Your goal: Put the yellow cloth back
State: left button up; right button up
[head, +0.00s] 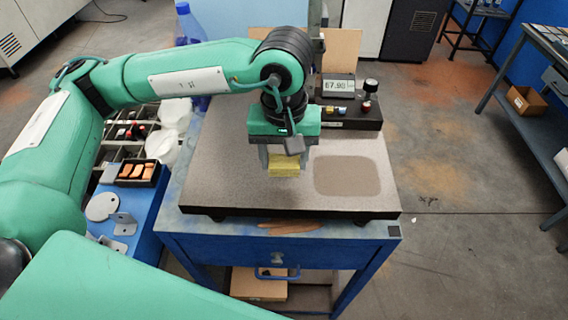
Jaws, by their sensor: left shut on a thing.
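The yellow cloth (284,168) is a small folded block in the head view. My left gripper (283,152) points down and is shut on it, over the middle of the grey stone slab (235,185) on the blue bench. I cannot tell whether the cloth touches the slab or hangs just above it. A darker, rounded patch (347,176) lies on the slab to the right of the cloth. My right gripper is not in view.
A device with a lit display (338,87) and knobs stands at the slab's back right. A black tray of orange pieces (137,173) and metal plates (103,207) lie on a lower blue surface at left. The slab's front and left are clear.

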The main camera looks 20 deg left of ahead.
aim_at(284, 161)
pick_arm(q)
notch_tip(284, 161, down, 3)
jog(key=shift+f+p, duration=0.2)
jog(key=shift+p, duration=0.15)
jog(key=shift+f, duration=0.15)
jog(key=shift+f+b, duration=0.15)
jog(key=shift+b, duration=0.15)
jog(key=o, duration=0.9)
jog(key=shift+o, duration=0.2)
